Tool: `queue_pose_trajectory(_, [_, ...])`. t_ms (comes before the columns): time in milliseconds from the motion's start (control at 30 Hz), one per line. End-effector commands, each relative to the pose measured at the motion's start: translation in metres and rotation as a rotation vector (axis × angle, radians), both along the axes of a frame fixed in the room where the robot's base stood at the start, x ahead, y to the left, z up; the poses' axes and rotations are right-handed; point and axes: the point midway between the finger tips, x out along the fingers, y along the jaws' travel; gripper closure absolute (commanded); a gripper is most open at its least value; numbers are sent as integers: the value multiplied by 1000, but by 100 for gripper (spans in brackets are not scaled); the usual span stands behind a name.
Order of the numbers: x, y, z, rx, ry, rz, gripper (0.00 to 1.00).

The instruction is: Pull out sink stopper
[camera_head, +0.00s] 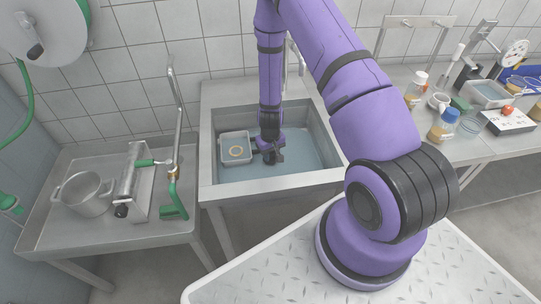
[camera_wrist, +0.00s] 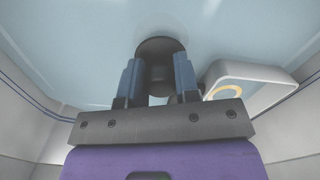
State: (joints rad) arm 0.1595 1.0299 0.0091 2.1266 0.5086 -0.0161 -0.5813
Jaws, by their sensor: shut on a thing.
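The sink (camera_head: 308,170) is a steel basin holding bluish water, in the middle of the head view. My gripper (camera_head: 270,157) reaches down into it. In the wrist view my gripper (camera_wrist: 158,75) has its two blue fingers on either side of a dark round stopper (camera_wrist: 160,47) with a raised knob. The fingers are shut on the knob. The water surface (camera_wrist: 70,45) spreads around the stopper. In the head view the stopper is mostly hidden by my gripper. I cannot tell whether the stopper is seated in the drain or lifted.
A small grey tray (camera_head: 236,134) with a yellow ring (camera_head: 236,150) sits in the sink close left of my gripper; the tray also shows in the wrist view (camera_wrist: 245,70). A pot (camera_head: 84,194) stands on the left table. Bottles and jars (camera_head: 443,125) crowd the right counter.

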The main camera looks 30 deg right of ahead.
Motion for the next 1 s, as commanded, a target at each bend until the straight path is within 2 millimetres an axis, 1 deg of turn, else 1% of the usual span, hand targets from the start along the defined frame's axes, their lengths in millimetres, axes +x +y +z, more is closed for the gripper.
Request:
queue_pose_trajectory(600, [0,0,26,0,-1,0,99])
queue_pose_trajectory(1000, [1,0,28,1,-2,2,99])
